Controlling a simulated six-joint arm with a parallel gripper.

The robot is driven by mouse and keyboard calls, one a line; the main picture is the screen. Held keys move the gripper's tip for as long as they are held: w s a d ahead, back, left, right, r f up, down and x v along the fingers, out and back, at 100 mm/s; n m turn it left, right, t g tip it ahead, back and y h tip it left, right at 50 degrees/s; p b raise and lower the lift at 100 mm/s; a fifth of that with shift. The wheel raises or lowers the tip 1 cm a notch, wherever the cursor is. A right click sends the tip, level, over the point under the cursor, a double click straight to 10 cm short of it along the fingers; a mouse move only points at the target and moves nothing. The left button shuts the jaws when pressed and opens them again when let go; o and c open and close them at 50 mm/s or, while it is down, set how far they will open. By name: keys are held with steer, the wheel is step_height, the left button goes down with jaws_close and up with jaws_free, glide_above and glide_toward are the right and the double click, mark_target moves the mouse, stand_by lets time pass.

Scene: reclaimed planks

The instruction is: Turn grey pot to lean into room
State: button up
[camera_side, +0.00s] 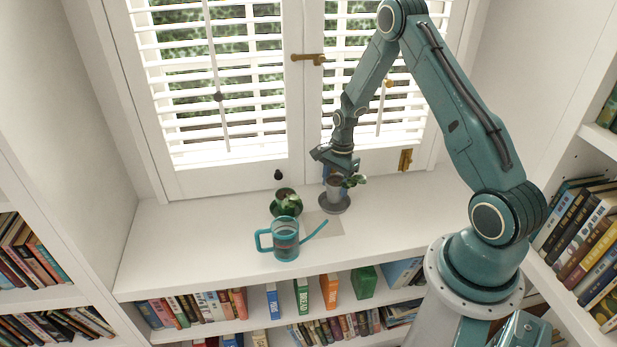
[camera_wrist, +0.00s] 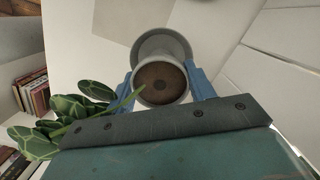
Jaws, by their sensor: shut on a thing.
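The grey pot (camera_side: 333,190) stands on the windowsill at a grey saucer (camera_side: 335,206), near the window. In the wrist view the pot (camera_wrist: 163,66) shows from above with brown soil. Its plant (camera_wrist: 70,112) leans strongly to one side, toward the left of the wrist view. In the side view the leaves (camera_side: 355,181) lean right, roughly along the window. My gripper (camera_side: 335,177) is over the pot, its blue fingers (camera_wrist: 165,88) shut on opposite sides of it. The pot looks upright; whether its base touches the saucer (camera_wrist: 148,42) is unclear.
A second potted plant (camera_side: 287,203) stands left of the grey pot. A teal watering can (camera_side: 285,243) is in front, its spout pointing toward the grey pot. Shuttered windows (camera_side: 215,80) are close behind. The sill's right part (camera_side: 400,215) is clear.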

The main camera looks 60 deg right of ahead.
steer(key=shift+f, duration=1)
steer(key=o, duration=1.4)
steer(key=shift+c, duration=0.2)
steer(key=shift+r, duration=0.1)
step_height(320, 180, up, 14)
steer(key=d, duration=0.1)
steer(key=shift+d+f, duration=0.25)
steer(key=shift+d, duration=0.05)
steer(key=shift+s, duration=0.1)
